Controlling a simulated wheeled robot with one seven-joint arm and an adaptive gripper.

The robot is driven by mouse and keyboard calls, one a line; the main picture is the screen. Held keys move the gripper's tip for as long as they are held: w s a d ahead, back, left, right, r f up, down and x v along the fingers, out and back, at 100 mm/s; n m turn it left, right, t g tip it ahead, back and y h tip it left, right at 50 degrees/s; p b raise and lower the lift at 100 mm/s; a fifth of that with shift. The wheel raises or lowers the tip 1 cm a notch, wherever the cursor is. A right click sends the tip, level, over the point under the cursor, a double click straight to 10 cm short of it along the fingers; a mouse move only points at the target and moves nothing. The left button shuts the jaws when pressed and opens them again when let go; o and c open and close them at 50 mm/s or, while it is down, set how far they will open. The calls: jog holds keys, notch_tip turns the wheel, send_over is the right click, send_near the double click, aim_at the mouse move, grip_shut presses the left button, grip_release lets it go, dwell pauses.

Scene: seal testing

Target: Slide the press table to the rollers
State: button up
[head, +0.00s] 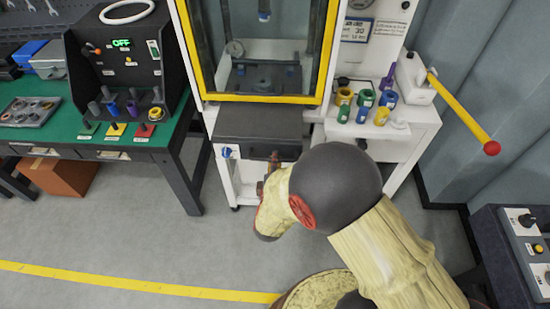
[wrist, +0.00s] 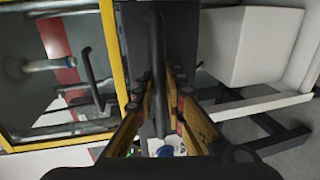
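The press table (head: 258,122) is a dark grey slab at the front of the press, below its yellow-framed guard. My gripper (head: 272,162) is at the table's front edge, partly hidden by my arm in the head view. In the wrist view, a black bar handle (wrist: 155,45) stands upright in the picture in front of a dark panel. My gripper's two fingers (wrist: 160,88) close in on either side of the handle and appear to hold it. The rollers cannot be made out.
The guard's yellow frame (head: 262,98) is down above the table. A white shelf (head: 392,133) with coloured parts is on the right, beside a yellow lever (head: 460,110). A green workbench (head: 62,133) stands left. Floor in front is clear.

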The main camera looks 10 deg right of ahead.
jog(key=o, duration=0.4)
jog(key=v, duration=1.2)
dwell(0.5)
dwell(0.8)
